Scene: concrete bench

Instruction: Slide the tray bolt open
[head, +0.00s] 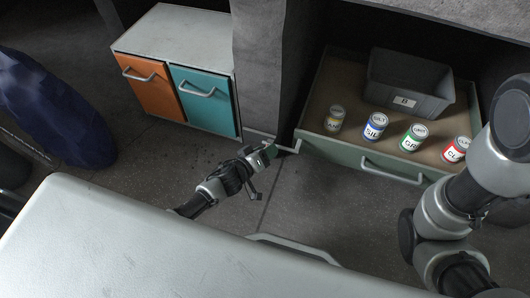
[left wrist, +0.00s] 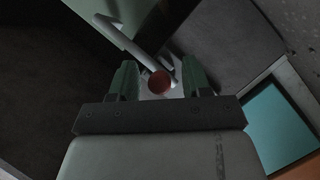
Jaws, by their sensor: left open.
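The tray (head: 320,100) is a wide pull-out with a grey-green front and a bar handle (head: 390,174). A pale bent bar, which looks like the tray bolt (head: 296,147), sits at its front left corner beside the concrete pillar. My left gripper (head: 268,152) is just left of it. In the left wrist view my left gripper (left wrist: 160,80) is open, with green fingertips. A reddish-brown round knob (left wrist: 160,82) shows between the fingertips, with the pale bar (left wrist: 130,40) beyond it. I cannot tell whether the fingers touch the knob. My right gripper is out of view.
A grey bin (head: 410,85) and several labelled cans, one of them blue (head: 375,126), stand in the tray. A cabinet with orange (head: 150,85) and teal (head: 203,98) doors is left of the pillar (head: 260,65). Bare floor (head: 300,200) lies before the tray.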

